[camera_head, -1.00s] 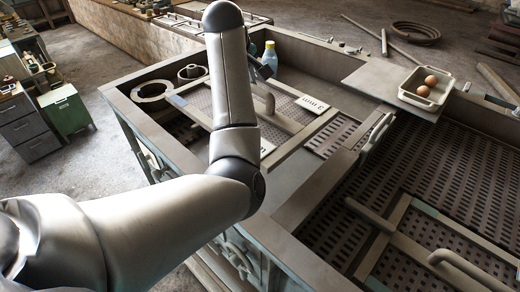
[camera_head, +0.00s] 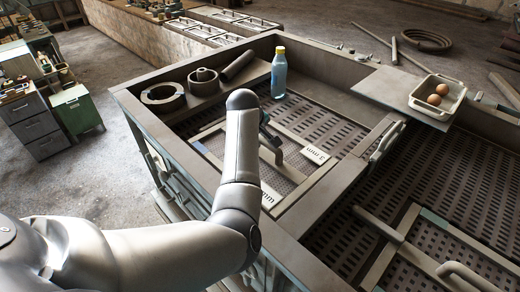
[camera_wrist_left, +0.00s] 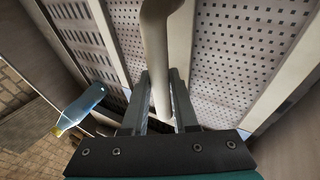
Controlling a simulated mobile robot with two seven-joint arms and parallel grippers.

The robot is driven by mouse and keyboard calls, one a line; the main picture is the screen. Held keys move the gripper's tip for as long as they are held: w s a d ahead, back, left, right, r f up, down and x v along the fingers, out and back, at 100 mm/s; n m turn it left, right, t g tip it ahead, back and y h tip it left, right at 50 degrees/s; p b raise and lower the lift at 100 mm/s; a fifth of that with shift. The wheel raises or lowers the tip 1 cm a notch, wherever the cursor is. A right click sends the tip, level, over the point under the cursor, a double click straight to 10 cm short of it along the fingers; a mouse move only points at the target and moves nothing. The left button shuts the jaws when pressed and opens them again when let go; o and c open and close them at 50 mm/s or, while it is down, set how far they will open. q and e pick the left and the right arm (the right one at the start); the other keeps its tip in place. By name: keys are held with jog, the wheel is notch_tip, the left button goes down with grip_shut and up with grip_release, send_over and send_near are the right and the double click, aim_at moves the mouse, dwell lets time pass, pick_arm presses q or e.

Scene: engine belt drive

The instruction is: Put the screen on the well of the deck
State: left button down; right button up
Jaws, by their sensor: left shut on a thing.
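The screen (camera_head: 298,161) is a flat framed mesh panel with a "3 mm" label and a bent bar handle (camera_head: 270,150). My left gripper (camera_head: 266,122) is shut on this handle; the wrist view shows the handle (camera_wrist_left: 160,60) between the fingers (camera_wrist_left: 160,100) and the mesh (camera_wrist_left: 245,50) behind it. The screen is over the left well of the deck (camera_head: 345,127), whose slotted floor shows beyond it. I cannot tell whether its frame touches the well. My arm hides its left part. My right gripper is not in view.
A blue bottle (camera_head: 279,75) stands at the well's back edge. A ring (camera_head: 163,96), a flanged part (camera_head: 203,81) and a tube (camera_head: 238,66) lie at the back left. A tray with eggs (camera_head: 438,97) sits back right. Another framed panel (camera_head: 397,238) lies in the right bay.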

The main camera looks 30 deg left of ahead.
pick_arm(q)
jog(key=shift+w+f, duration=0.1)
jog(key=shift+f, duration=1.85)
jog(key=c, duration=1.1)
grip_release()
jog(key=shift+f, duration=0.2)
jog(key=o, duration=0.4)
jog(key=shift+r, duration=0.2)
